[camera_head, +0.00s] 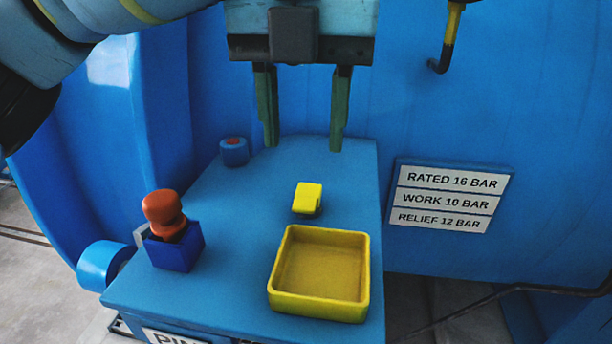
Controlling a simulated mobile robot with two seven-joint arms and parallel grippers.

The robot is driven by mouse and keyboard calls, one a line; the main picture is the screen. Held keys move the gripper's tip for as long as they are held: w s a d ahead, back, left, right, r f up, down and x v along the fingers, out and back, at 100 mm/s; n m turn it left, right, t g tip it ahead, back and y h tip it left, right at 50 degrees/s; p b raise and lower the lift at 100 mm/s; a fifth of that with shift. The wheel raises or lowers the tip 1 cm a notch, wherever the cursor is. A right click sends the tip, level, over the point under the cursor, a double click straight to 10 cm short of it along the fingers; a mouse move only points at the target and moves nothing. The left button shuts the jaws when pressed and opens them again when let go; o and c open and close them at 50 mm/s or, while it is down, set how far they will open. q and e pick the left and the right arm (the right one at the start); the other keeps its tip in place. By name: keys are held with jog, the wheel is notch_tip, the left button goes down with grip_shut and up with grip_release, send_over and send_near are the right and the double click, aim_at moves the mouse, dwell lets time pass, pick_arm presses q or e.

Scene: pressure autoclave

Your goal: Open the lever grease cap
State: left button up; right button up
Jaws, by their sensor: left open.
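My left gripper (303,148) points down at the top centre, with its two green fingers apart and nothing between them. It is over the back of the blue shelf (225,285). A small round blue cap (235,153) with a red spot on top sits at the shelf's back left, to the left of the fingers and apart from them. I cannot tell for sure if it is the lever grease cap. A small yellow block (307,197) lies in front of the fingers. My right gripper is not in view.
A yellow tray (362,283), empty, sits at the shelf's front right. An orange knob (164,212) stands in a dark blue holder (178,250) at front left. A yellow and black hooked bar (450,38) hangs at upper right, above a rating plate (445,200) on the blue vessel wall.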

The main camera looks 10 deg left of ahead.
aim_at(304, 203)
pick_arm(q)
jog(key=f, duration=0.7)
jog(key=shift+w+f, duration=0.2)
jog(key=shift+f, duration=0.15)
grip_shut()
